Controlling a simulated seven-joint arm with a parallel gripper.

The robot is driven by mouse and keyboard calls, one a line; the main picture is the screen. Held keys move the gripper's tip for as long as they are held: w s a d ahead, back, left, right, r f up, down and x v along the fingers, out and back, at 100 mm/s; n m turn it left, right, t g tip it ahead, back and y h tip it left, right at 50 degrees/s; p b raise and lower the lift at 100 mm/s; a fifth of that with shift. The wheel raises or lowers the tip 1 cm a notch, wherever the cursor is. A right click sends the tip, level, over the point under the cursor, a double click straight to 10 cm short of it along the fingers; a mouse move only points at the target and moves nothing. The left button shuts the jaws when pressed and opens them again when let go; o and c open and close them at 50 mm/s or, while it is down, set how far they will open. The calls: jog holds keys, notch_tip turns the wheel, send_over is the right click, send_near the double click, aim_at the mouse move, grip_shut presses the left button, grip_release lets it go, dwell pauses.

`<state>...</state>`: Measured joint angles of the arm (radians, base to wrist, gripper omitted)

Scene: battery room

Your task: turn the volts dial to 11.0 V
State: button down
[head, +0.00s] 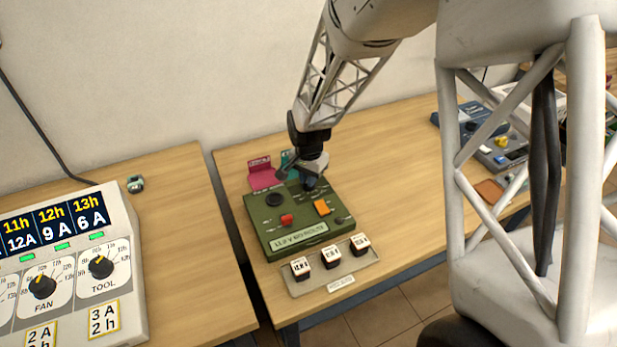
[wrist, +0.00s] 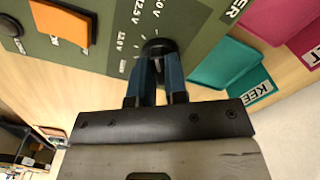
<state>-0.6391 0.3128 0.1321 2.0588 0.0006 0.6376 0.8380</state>
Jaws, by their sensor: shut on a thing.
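The green panel (head: 262,228) lies on the middle table, and its front plate appears to read 11.0 V with a minutes figure. The volts dial (wrist: 158,45) is a round black knob near the panel's edge in the wrist view. White marks and volt labels, including 12.0 V and 12.5 V, stand beside it. My gripper (wrist: 159,75) has its two blue fingers closed around the dial. In the head view my gripper (head: 309,184) is at the panel's back right corner and hides the dial. I cannot tell the dial's setting because the fingers cover its pointer.
The panel also carries an orange switch (head: 322,207), a red knob (head: 287,220) and a black knob (head: 274,200). A pink holder (head: 262,174) and a teal holder (wrist: 226,62) stand close behind. A grey tray (head: 340,283) with labelled blocks lies in front.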

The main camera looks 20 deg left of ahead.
jog(key=n, duration=1.6)
jog(key=shift+w+n, duration=0.1)
jog(key=shift+n, duration=0.3)
jog(key=n, duration=0.6)
dwell(0.3)
jog(key=c, duration=1.1)
grip_release()
jog(key=shift+c, duration=0.2)
jog(key=shift+r, duration=3.95)
